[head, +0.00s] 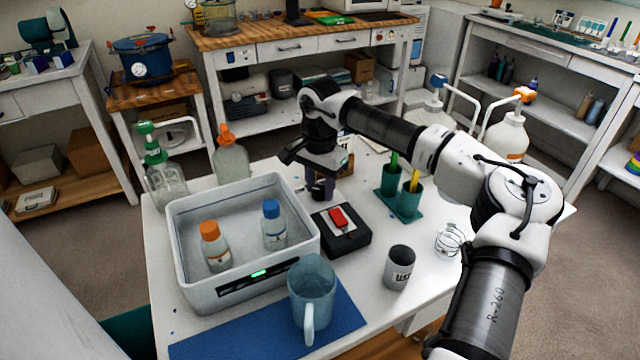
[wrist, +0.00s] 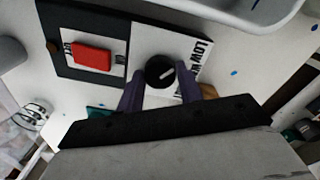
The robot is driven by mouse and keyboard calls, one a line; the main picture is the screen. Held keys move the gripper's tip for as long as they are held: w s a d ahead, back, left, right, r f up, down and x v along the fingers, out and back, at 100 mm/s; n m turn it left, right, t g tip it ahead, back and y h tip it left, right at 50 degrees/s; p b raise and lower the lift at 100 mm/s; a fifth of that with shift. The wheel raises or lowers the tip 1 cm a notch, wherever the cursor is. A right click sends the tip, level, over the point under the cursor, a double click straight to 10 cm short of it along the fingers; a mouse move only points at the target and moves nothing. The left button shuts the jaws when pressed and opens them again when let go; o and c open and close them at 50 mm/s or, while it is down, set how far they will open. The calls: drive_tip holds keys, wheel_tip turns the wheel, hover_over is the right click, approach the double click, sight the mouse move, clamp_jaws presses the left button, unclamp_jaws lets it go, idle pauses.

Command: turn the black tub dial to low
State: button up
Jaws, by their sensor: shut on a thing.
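The black dial (wrist: 160,72) is a round knob with a white pointer line, on a white plate beside a black box (wrist: 112,20). In the wrist view the line slants up and right, roughly toward the side with the printed word LOW (wrist: 203,50). The rest of that print is partly hidden. My gripper (wrist: 159,86) has its purple fingers on either side of the dial, shut on it. In the head view my gripper (head: 322,190) points down behind the black box (head: 345,247), and the dial is hidden there.
A red switch (head: 338,218) sits on the box. The pale tub (head: 185,265) holding two bottles stands close to the left. A grey mug (head: 398,268), a clear jug (head: 311,290) and green cups (head: 408,199) stand nearby.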

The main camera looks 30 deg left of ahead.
sight(320, 189)
idle(0.4)
drive_tip(key=o, duration=1)
wheel_tip(320, 189, up, 14)
drive_tip(key=shift+b, duration=0.5)
